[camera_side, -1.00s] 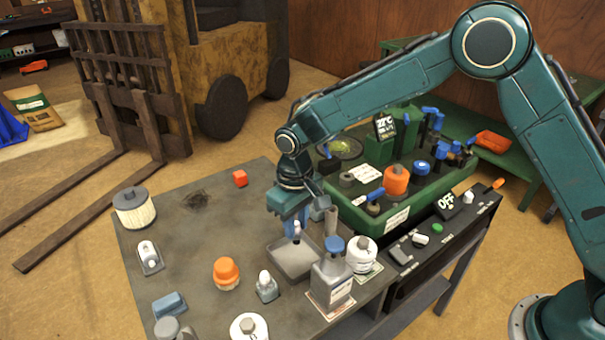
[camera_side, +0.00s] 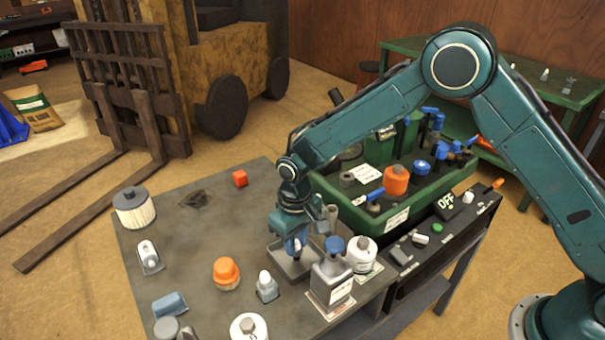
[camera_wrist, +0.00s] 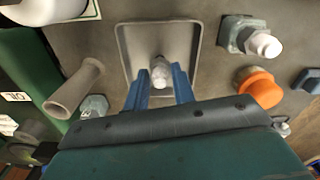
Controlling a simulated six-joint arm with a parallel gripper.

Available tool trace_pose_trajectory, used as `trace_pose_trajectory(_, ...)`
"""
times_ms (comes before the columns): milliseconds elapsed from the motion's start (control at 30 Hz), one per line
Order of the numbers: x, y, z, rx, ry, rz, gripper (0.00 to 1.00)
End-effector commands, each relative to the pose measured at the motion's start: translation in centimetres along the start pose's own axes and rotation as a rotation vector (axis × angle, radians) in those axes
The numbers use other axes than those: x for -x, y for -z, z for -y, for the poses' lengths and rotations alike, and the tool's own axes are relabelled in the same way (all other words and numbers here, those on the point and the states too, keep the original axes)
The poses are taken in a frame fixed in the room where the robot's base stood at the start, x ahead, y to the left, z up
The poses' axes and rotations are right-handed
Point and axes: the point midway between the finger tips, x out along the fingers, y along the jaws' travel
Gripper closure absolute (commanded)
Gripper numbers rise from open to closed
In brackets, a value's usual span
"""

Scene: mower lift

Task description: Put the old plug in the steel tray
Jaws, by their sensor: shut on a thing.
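My gripper (camera_side: 295,250) is low over the steel tray (camera_side: 277,252). In the wrist view, its two blue fingers (camera_wrist: 160,88) are shut on the old plug (camera_wrist: 160,68), a small part with a pale body. The plug is between the fingertips, over the middle of the grey steel tray (camera_wrist: 190,30). In the side view the fingers and arm hide most of the plug and part of the tray. I cannot tell whether the plug touches the tray floor.
A blue-capped bottle (camera_side: 332,272) and a white round container (camera_side: 361,254) stand close right of the tray. A grey upright tube (camera_wrist: 75,88) is beside my gripper. A white-tipped part (camera_side: 267,286) and an orange-capped jar (camera_side: 227,272) stand nearer the front. The table's back left is mostly clear.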

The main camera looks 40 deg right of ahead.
Motion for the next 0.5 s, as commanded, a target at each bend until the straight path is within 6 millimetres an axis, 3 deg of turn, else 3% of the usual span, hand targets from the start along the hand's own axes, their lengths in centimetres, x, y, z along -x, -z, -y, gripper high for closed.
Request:
trace_pose_trajectory(267,-0.25,0.00,0.00,0.000,0.000,0.000,0.98)
trace_pose_trajectory(300,-0.26,0.00,0.00,0.000,0.000,0.000,0.71)
trace_pose_trajectory(400,-0.25,0.00,0.00,0.000,0.000,0.000,0.53)
trace_pose_trajectory(500,-0.24,0.00,0.00,0.000,0.000,0.000,0.53)
